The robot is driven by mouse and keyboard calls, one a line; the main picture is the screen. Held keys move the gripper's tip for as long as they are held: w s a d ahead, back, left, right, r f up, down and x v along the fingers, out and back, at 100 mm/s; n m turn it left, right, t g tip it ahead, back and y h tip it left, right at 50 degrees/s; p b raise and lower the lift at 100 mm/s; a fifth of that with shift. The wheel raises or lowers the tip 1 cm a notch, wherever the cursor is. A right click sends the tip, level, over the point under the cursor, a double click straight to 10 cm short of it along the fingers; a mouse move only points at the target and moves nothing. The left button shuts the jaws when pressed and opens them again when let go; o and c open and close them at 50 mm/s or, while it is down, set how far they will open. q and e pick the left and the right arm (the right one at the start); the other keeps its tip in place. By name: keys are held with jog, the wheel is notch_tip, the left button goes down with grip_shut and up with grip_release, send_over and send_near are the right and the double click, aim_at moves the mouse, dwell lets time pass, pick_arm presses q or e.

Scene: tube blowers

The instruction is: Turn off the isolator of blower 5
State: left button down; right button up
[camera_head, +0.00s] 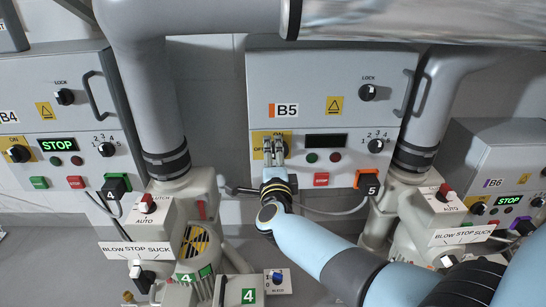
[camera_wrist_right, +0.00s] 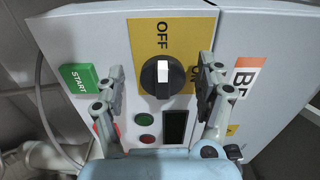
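The blower 5 panel (camera_head: 370,115) is a grey box labelled B5. Its isolator (camera_wrist_right: 162,77) is a round black knob with a white stripe on a yellow plate. The stripe lines up with the word OFF; ON is to the right in the wrist view. In the head view the knob is hidden behind my right gripper (camera_head: 274,150). In the wrist view my right gripper (camera_wrist_right: 162,85) is open, its fingers apart on either side of the knob; I cannot tell contact. The B5 display (camera_head: 326,141) is dark. My left gripper is not in view.
A red stop button (camera_head: 321,179), a numbered selector (camera_head: 375,146) and a lock knob (camera_head: 367,93) are on the same panel. Panel B4 (camera_head: 75,120) at left and panel B6 (camera_head: 510,160) at right have lit STOP displays. Large grey pipes (camera_head: 150,90) flank B5.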

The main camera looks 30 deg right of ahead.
jog(key=shift+s, duration=0.1)
jog(key=v, duration=1.2)
